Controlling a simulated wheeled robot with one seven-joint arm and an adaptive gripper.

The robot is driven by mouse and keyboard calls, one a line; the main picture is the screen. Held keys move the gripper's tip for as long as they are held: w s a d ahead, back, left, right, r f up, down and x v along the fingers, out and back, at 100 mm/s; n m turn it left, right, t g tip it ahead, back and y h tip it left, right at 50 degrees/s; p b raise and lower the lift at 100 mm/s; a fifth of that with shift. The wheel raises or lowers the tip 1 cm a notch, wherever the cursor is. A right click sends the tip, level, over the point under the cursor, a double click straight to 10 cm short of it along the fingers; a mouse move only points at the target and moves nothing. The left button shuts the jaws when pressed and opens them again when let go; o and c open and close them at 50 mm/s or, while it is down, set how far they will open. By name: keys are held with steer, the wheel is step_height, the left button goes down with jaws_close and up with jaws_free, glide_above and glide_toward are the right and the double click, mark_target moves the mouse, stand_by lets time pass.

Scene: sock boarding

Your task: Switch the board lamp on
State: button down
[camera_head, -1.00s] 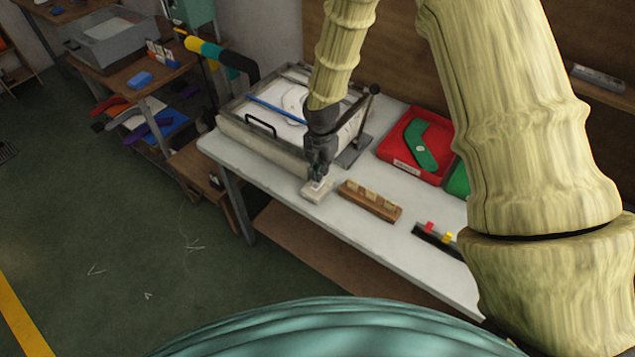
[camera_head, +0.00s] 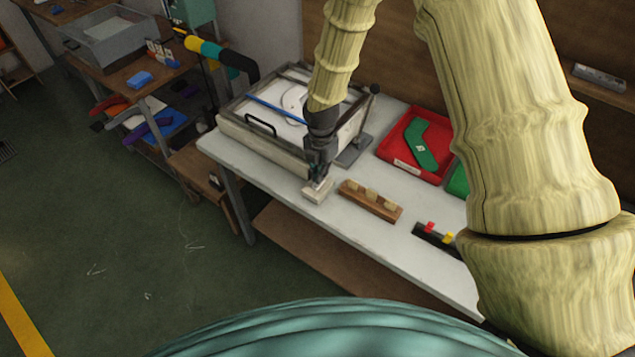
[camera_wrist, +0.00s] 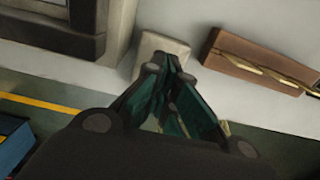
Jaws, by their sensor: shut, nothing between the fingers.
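A small cream switch box (camera_head: 317,192) sits near the front edge of the white table, in front of the framed board box (camera_head: 262,143). My gripper (camera_head: 318,183) points down at the top of the switch box, with its fingers shut and empty. In the wrist view the fingertips (camera_wrist: 168,66) lie over the near part of the switch box (camera_wrist: 160,50). They look very close to it; I cannot tell whether they touch. The switch's top is partly hidden by the fingers, and its setting cannot be read. The board surface (camera_head: 290,105) shows white, with a pale curved shape on it.
A wooden block with several pegs (camera_head: 370,201) stands just right of the switch box. A red tray (camera_head: 399,167) with a green piece and a black rack (camera_head: 436,240) lie further right. A dark lever (camera_head: 374,90) rises at the board box's right.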

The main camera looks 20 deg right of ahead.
steer(key=shift+f+b, duration=0.35)
steer(key=shift+f, duration=0.4)
stand_by(0.6)
steer(key=shift+s, duration=0.1)
steer(key=shift+r+p, duration=2.65)
steer(key=shift+r, duration=0.9)
